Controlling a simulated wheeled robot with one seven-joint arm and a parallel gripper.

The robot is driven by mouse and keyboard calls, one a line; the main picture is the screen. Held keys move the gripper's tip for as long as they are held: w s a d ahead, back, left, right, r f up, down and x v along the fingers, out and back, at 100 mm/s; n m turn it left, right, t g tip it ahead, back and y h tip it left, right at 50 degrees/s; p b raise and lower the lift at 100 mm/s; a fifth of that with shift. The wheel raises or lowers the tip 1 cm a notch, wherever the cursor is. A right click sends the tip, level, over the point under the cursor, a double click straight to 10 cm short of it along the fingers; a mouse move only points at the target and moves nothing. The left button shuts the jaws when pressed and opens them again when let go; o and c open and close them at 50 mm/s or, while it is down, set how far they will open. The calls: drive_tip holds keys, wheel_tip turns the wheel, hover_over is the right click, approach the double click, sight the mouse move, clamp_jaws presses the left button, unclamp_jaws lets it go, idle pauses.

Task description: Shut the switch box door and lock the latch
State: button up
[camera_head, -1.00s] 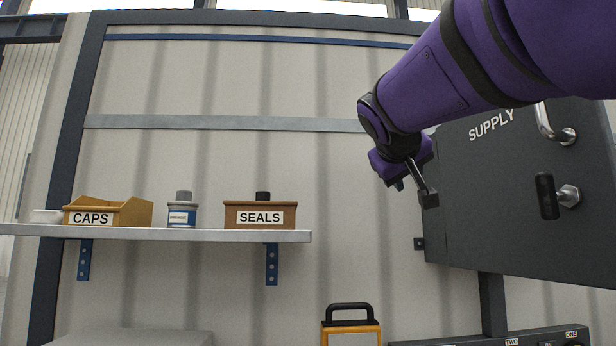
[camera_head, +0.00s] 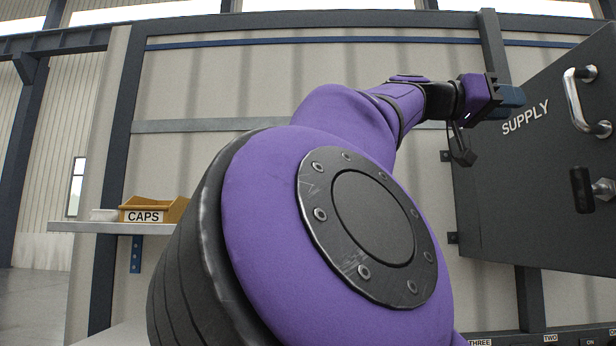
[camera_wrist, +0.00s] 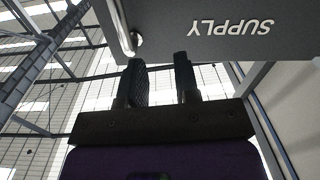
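The dark grey door panel (camera_head: 500,185) marked SUPPLY is at the right in the head view, its right side slanting toward me. It carries a silver bar handle (camera_head: 573,100) and a black latch grip (camera_head: 581,190) on a metal stem. How far the door stands open is unclear, as the right side is cut off. My gripper (camera_head: 513,99) is by the door's upper left edge. In the wrist view, my gripper's fingers (camera_wrist: 161,78) are apart with nothing seen between them. The door (camera_wrist: 185,15) and an end of the handle (camera_wrist: 128,42) show just beyond the fingertips.
My own arm covers the middle of the head view. A shelf (camera_head: 90,227) at the left holds a CAPS bin (camera_head: 155,209) and a small white dish (camera_head: 104,214). A labelled panel (camera_head: 560,338) lies low at the right.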

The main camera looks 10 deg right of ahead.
drive_tip(key=s+m+g, duration=0.3)
approach(585, 97)
drive_tip(key=shift+m+y, duration=0.3)
drive_tip(key=shift+y, duration=0.1)
drive_tip(key=s+d, duration=0.1)
drive_tip(key=d, duration=0.1)
drive_tip(key=s+d, duration=0.4)
drive_tip(key=shift+f, duration=0.4)
clamp_jaws()
